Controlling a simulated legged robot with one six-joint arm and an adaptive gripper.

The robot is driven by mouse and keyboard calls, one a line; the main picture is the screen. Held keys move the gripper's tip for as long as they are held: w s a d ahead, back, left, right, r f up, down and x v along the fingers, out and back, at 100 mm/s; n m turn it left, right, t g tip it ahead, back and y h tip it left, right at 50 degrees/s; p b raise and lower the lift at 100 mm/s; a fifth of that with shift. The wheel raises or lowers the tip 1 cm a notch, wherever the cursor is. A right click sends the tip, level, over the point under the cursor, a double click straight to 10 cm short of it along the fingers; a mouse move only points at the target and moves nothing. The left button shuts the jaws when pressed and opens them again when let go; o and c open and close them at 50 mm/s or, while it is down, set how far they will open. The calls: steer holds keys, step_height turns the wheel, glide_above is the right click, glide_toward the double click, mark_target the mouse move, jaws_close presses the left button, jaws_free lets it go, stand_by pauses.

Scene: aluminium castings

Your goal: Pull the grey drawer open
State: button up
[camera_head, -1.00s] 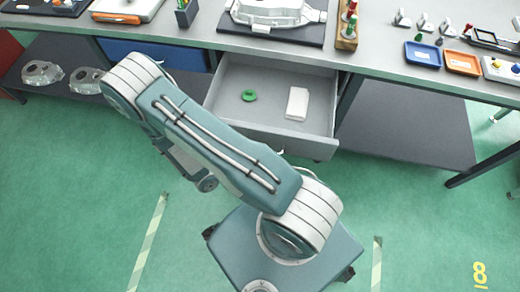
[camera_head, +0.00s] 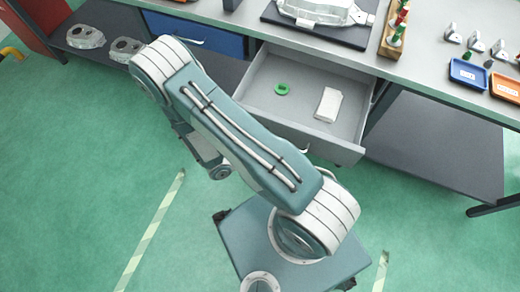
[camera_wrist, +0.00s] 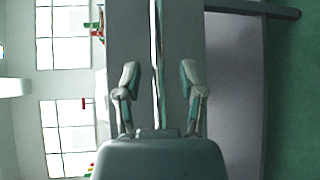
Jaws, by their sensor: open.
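The grey drawer (camera_head: 303,104) stands pulled out from under the bench in the head view, and its inside shows. A green ring (camera_head: 282,89) and a white block (camera_head: 328,104) lie in it. A small handle (camera_head: 303,147) shows partly at its front, beside my arm. My gripper (camera_wrist: 160,76) is open in the wrist view, its two fingers apart with nothing held between them. Beyond them are grey surfaces with a bright strip; I cannot tell which part of the furniture these are. In the head view my gripper is hidden by my arm.
A blue drawer (camera_head: 195,34) is shut to the left. The bench top carries a casting (camera_head: 322,10) on a dark mat, a wooden rack (camera_head: 393,38) and a blue tray (camera_head: 467,73). Castings (camera_head: 85,36) lie on the lower left shelf. The green floor in front is clear.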

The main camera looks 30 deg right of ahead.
steer(key=a+r, duration=0.1)
steer(key=a, duration=0.8)
steer(key=shift+w+a, duration=0.4)
steer(key=shift+w, duration=0.05)
steer(key=shift+r, duration=0.15)
step_height(320, 180, up, 35)
steer(key=s+d+t+y, duration=0.2)
steer(key=t+y, duration=0.5)
steer(key=y, duration=0.9)
steer(key=shift+s+d+m, duration=0.2)
steer(key=shift+s+m, duration=0.1)
steer(key=shift+s, duration=0.05)
